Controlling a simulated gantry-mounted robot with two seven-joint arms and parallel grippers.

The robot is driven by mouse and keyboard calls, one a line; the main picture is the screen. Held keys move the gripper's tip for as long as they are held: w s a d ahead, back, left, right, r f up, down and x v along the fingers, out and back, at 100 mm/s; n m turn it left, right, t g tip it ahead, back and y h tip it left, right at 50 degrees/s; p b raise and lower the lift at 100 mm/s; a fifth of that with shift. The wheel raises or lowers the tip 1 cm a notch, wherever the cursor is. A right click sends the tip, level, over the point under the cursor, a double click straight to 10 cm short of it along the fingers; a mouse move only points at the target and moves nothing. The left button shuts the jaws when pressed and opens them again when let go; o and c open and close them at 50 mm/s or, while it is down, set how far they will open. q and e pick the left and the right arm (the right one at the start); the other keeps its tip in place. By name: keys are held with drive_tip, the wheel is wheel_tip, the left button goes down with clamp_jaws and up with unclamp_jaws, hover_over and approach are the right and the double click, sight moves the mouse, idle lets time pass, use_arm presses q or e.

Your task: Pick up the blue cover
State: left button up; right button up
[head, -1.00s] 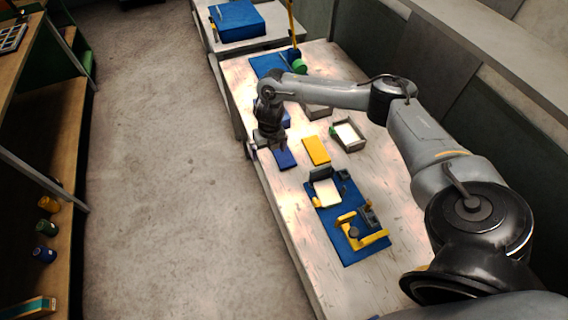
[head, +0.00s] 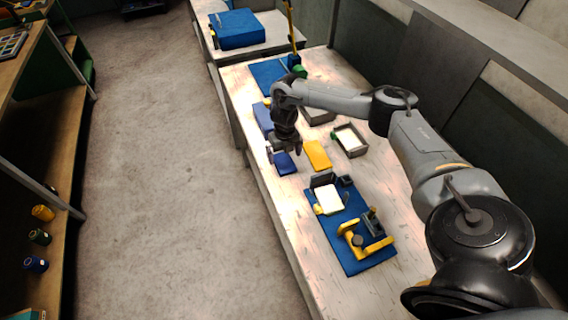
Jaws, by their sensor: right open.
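A flat blue cover (head: 286,167) lies on the pale worktable near its left edge, beside a flat yellow cover (head: 318,158). My right gripper (head: 284,152) is open, pointing down at the blue cover and hiding its far part. I cannot tell whether its fingers touch the cover. A second flat blue piece (head: 262,117) lies farther back, partly behind my right arm. My left gripper is out of view.
A blue mat (head: 352,262) with a yellow clamp-like fixture (head: 377,247) and a white-topped block (head: 328,199) lies nearer. A grey tray (head: 363,151) stands right of the yellow cover. A green object (head: 299,71) and another blue mat (head: 268,76) are at the back.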

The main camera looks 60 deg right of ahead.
sight(284, 162)
drive_tip(key=shift+f, duration=1.7)
drive_tip(key=shift+c, duration=0.3)
drive_tip(key=c, duration=1)
drive_tip(key=shift+r, duration=0.15)
